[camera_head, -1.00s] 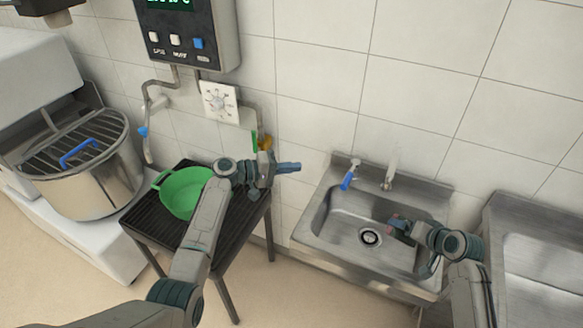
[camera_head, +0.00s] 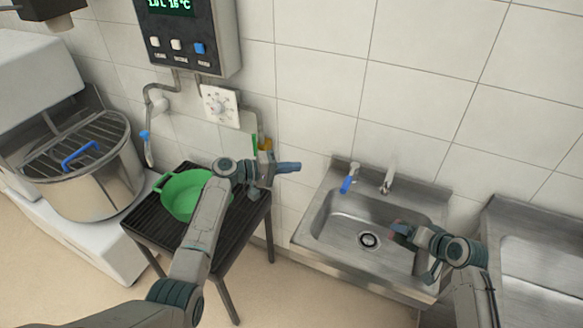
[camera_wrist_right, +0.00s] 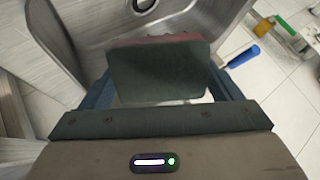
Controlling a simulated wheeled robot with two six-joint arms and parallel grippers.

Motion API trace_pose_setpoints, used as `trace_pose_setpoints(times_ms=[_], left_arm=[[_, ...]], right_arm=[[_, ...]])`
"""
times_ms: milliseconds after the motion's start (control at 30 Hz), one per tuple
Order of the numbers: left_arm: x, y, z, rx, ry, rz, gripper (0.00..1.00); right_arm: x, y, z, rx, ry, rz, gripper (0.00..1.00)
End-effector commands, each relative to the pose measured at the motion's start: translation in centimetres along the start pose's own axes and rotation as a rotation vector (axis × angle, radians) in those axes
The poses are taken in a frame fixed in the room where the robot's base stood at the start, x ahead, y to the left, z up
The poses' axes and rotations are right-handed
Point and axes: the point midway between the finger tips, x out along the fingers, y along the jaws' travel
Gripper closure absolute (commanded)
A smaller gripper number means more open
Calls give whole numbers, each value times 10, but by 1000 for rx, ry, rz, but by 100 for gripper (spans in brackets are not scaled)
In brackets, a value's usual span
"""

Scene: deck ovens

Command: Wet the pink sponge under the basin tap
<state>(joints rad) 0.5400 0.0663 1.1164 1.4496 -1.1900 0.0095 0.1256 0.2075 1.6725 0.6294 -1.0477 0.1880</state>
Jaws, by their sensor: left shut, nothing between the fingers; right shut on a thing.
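The steel basin (camera_head: 327,219) stands against the tiled wall, with its tap spout (camera_head: 389,177) and blue lever (camera_head: 347,184) at the back. My right gripper (camera_head: 397,232) is over the right part of the basin, shut on the sponge (camera_head: 394,228). In the right wrist view the sponge (camera_wrist_right: 160,72) sits between the fingers; its dark green side faces the camera and a pink edge shows. No water stream is visible from the spout. My left gripper (camera_head: 291,167) is shut and empty, left of the basin, above the black stand.
A green bowl (camera_head: 178,199) sits on the black slatted stand (camera_head: 146,226). A mixer bowl (camera_head: 100,186) with a grille stands at left. A control panel (camera_head: 187,40) hangs on the wall. A second steel sink (camera_head: 545,262) is at right.

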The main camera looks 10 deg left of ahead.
Motion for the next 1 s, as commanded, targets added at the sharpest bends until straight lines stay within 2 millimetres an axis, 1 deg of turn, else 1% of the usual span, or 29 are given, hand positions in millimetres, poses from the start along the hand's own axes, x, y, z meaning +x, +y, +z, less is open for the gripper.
trace_pose_setpoints(times_ms=[33, 100, 233, 400, 533, 1000], left_arm=[[-1, 11, -2, 0, 0, 0, 100], [-2, 17, -2, 0, 0, 0, 100], [-4, 29, -4, 0, 0, 0, 100], [-5, 37, -5, 0, 0, 0, 100], [-5, 39, -5, 0, 0, 0, 100], [-5, 38, -5, 0, 0, 0, 100]], right_arm=[[-9, -2, -2, -1, -2, 2, 33], [-16, -2, -2, -1, -1, 1, 33], [-29, -1, -2, -1, -1, 1, 33], [-43, 0, 0, 0, -1, 0, 33], [-46, 1, 1, 0, 0, 0, 33], [-46, 1, 1, 0, 0, -1, 33]])
